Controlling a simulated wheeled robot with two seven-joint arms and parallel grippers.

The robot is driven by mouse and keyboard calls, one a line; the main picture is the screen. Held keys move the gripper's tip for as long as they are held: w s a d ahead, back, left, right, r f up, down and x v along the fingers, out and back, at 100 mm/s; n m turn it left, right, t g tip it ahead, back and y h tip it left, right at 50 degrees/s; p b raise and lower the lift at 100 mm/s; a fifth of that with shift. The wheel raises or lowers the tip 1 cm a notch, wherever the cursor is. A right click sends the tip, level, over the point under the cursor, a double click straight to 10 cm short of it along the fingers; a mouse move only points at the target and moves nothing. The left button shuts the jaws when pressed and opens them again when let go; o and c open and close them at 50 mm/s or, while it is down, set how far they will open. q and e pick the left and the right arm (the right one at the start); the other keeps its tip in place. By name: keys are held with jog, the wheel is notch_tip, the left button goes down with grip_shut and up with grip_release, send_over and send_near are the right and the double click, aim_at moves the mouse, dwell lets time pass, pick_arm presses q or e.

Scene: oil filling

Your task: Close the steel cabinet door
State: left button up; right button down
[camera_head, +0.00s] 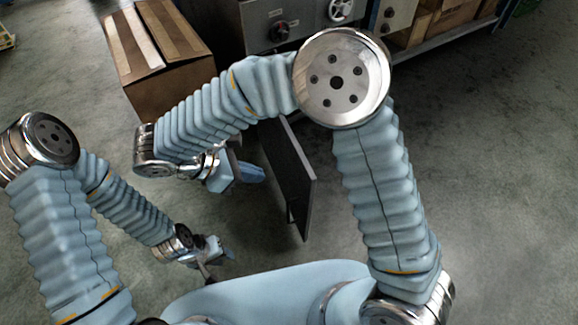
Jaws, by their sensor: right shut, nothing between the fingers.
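The steel cabinet (262,28) stands at the top of the head view, with knobs on its grey front. Its door (290,175) is open, a dark panel standing out from the cabinet toward me. My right arm passes in front of the door's upper part and hides where it joins the cabinet. My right gripper (250,174) is shut and empty, just left of the door. I cannot tell whether it touches the panel. My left gripper (226,256) is lower, left of the door's near end and apart from it. Its fingers are too small to read.
A cardboard box (158,60) stands on the floor left of the cabinet. A shelf rack (437,48) with boxes (450,18) is at the top right. The grey floor (500,190) to the right is clear.

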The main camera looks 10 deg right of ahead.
jog(key=shift+d+r+x, duration=0.35)
jog(key=shift+x, duration=1.65)
jog(key=shift+d+r+x, duration=0.3)
jog(key=shift+d+x, duration=0.05)
jog(key=shift+x, duration=1.65)
jog(key=shift+d+r+x, duration=0.3)
jog(key=shift+r+x, duration=0.05)
jog(key=shift+x, duration=1.7)
jog(key=shift+w+d, duration=0.1)
jog(key=shift+w, duration=0.05)
